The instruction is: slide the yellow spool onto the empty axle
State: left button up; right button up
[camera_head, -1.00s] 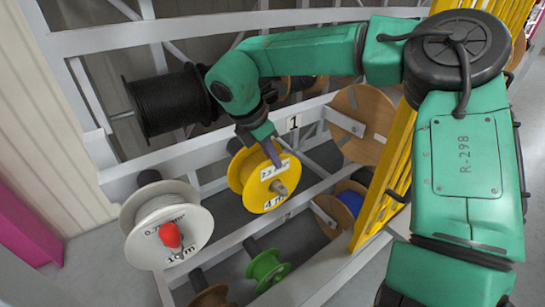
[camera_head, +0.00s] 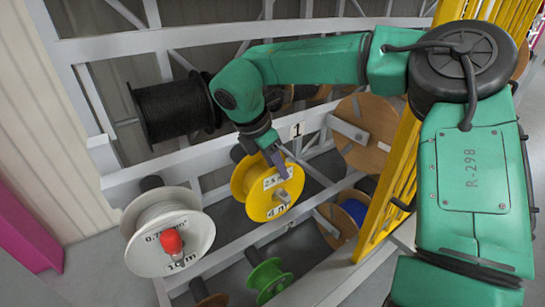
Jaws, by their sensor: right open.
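My right gripper (camera_head: 276,161) reaches down at the spool's upper rim. Its fingers are open and overlap the top of the face; whether they touch it is unclear. Part of the label is hidden behind them. My left gripper is out of view.
A white spool (camera_head: 150,240) with a red axle cap (camera_head: 171,241) is left, a black spool (camera_head: 178,108) above. A green spool (camera_head: 268,283) is below. Wooden reels (camera_head: 366,133) stand right, beside yellow bars (camera_head: 398,165). A grey rod (camera_head: 308,169) slants right of the gripper.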

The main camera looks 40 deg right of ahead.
jog(key=b+v, duration=0.1)
jog(key=v, duration=0.5)
jog(key=shift+r, duration=0.15)
jog(key=p+v, duration=0.2)
jog(key=v, duration=0.6)
jog(key=shift+r, duration=0.15)
